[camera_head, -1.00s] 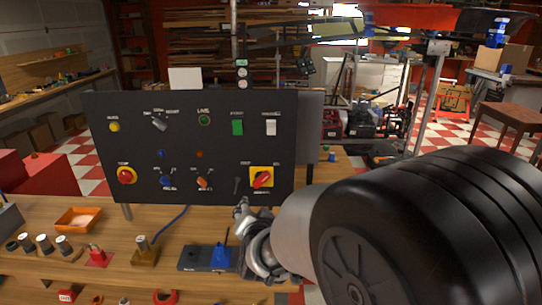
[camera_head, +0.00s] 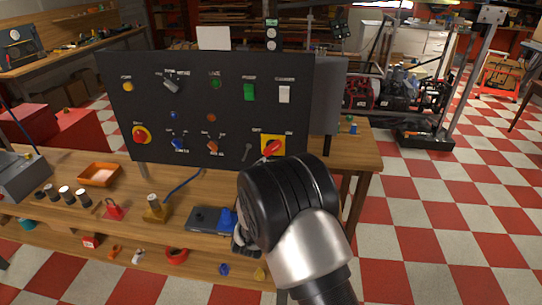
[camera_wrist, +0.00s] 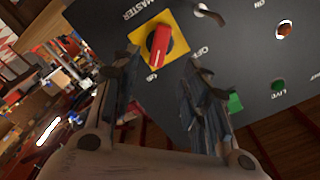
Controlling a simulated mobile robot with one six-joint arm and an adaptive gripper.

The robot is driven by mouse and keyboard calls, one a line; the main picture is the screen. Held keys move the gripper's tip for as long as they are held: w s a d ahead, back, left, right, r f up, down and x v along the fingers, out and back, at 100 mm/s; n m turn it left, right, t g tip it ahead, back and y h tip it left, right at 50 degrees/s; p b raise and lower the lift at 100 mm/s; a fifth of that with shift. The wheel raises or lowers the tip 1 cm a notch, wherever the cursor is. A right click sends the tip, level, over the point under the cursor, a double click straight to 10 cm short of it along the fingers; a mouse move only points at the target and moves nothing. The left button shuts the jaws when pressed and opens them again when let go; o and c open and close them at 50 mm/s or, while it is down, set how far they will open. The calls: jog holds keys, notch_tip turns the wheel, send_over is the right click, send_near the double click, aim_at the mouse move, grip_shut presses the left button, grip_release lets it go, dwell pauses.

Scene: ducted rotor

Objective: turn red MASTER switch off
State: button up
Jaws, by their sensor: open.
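The red MASTER switch (camera_head: 271,147) is a rotary handle on a yellow plate (camera_head: 265,139), low on the right of the black panel. In the wrist view, the red handle (camera_wrist: 159,45) shows large, with MASTER lettering beside its yellow plate (camera_wrist: 179,45). The handle is tilted, and one end points toward a small label that seems to read ON. An OFF label lies to its right. My gripper (camera_wrist: 158,74) is open and empty, its fingers in front of the switch on either side and apart from the handle. In the head view, my arm hides most of the gripper.
On the wooden bench (camera_head: 345,145) below stand a blue clamp-like device (camera_head: 227,218), a brass block (camera_head: 156,210) and an orange tray (camera_head: 99,174). Checkered floor is free at right.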

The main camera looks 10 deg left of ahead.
aim_at(271, 151)
jog(key=w+b, duration=0.1)
jog(key=w, duration=0.9)
jog(key=shift+w+d+b, duration=0.15)
jog(key=shift+d+b, duration=0.05)
jog(key=shift+b, duration=0.15)
jog(key=shift+c, duration=0.6)
grip_shut()
